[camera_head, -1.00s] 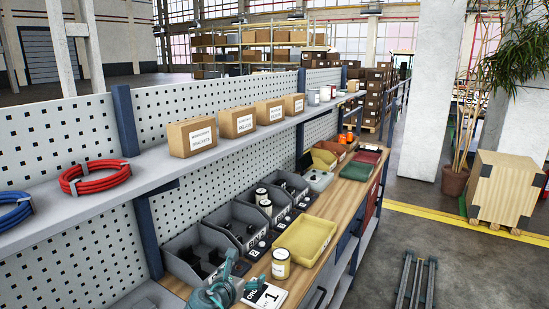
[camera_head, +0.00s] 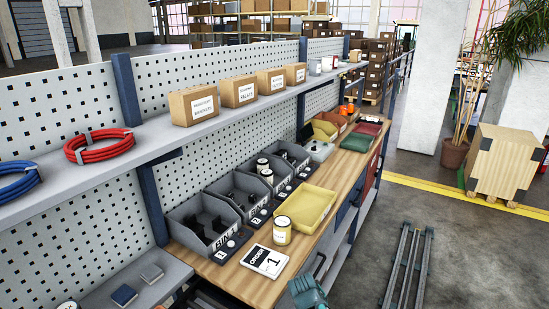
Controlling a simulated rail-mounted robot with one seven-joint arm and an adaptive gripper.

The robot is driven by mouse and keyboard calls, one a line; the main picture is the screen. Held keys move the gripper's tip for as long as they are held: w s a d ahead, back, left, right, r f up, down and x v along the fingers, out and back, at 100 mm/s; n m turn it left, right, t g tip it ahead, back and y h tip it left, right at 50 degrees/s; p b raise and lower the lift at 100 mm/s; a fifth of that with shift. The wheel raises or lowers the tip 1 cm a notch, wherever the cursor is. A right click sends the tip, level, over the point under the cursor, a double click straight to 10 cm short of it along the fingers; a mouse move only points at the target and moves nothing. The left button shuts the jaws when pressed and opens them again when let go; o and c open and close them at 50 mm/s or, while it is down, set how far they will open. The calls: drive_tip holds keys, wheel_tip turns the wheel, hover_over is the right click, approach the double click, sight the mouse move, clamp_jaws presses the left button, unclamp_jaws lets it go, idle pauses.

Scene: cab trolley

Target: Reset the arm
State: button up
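A teal part of my arm (camera_head: 308,291) shows at the bottom edge, just in front of the workbench's front edge. The finger tips of my gripper cannot be made out, so its opening is hidden. No held object shows. The wooden workbench (camera_head: 262,283) carries a yellow tray (camera_head: 306,208), a jar with a pale label (camera_head: 282,231) at the tray's near end, and a white order card marked 1 (camera_head: 265,260). Several grey bins stand along the back, the nearest labelled BIN 1 (camera_head: 190,222).
Above the bench, a shelf (camera_head: 150,147) carries several cardboard boxes (camera_head: 193,107), a red cable coil (camera_head: 100,146) and a blue one (camera_head: 14,181). Floor rails (camera_head: 408,265) lie at right. A wooden crate (camera_head: 503,162) and a pillar (camera_head: 440,80) stand beyond. The floor between is clear.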

drive_tip(key=s+d+f+m+g+y+b, duration=0.1)
drive_tip(key=s+f+m+g+b, duration=0.3)
drive_tip(key=s+f, duration=1.3)
drive_tip(key=s+d+f+m+g+y+b, duration=0.1)
drive_tip(key=s+d+f+m+g+b, duration=0.2)
drive_tip(key=s+f, duration=1.4)
drive_tip(key=s+m+g+b, duration=0.1)
drive_tip(key=m+g+b, duration=0.1)
drive_tip(key=b, duration=0.1)
drive_tip(key=shift+s+f+y, duration=0.25)
drive_tip(key=shift+f+y, duration=0.15)
